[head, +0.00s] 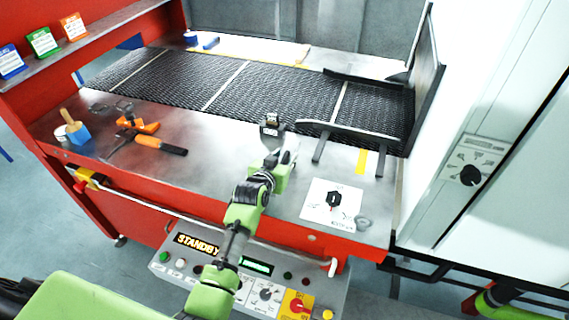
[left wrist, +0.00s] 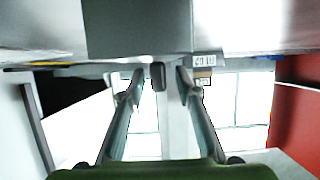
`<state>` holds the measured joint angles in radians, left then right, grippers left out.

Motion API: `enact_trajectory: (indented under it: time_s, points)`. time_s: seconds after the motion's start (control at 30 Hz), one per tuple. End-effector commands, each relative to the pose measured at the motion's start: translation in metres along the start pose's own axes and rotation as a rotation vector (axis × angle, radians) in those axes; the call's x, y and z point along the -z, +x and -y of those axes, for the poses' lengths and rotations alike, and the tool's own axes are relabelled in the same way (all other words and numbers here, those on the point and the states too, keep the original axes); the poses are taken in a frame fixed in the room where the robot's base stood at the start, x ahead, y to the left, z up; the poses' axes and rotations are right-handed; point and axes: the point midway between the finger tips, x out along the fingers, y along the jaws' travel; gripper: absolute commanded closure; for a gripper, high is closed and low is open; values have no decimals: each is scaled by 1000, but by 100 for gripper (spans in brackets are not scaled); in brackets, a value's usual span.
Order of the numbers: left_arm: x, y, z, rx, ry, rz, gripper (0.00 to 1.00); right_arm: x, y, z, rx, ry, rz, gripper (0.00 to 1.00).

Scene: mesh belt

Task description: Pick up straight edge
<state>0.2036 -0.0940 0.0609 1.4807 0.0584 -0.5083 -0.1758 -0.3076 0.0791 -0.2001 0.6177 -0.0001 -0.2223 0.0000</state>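I cannot surely tell which thing is the straight edge. A long grey bar (head: 345,131) with flat legs stands at the right of the steel table, beside the mesh belt. My left gripper (head: 291,147) is above the table's front middle, left of that bar and just in front of a small dark device (head: 270,126). In the left wrist view its two fingers (left wrist: 160,84) are apart, and a small dark block shows between them. I see nothing clearly held.
The steel table (head: 220,145) carries an orange-handled tool (head: 160,144), a blue block with a brush (head: 77,132) and a white card with a dark knob (head: 333,205). The black mesh belt (head: 190,85) runs behind. A control panel (head: 250,268) is in front; a pale cabinet stands right.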

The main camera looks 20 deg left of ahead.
Motion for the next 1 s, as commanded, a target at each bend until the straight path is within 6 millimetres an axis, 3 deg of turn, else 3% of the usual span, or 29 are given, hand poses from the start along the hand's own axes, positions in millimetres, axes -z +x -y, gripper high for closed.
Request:
enact_trajectory:
  time_s: [0.13,0.27,0.77,1.0]
  points:
    - [0,0,0,0,0,-1,69,3,0,-1,-1,0,-4,60]
    - [0,0,0,0,0,-1,100,6,0,-1,-1,0,-9,60]
    - [7,-2,0,0,0,-8,100,9,3,-2,-2,0,-14,60]
    - [33,-14,-1,0,0,-13,100,8,18,-2,-2,0,-14,60]
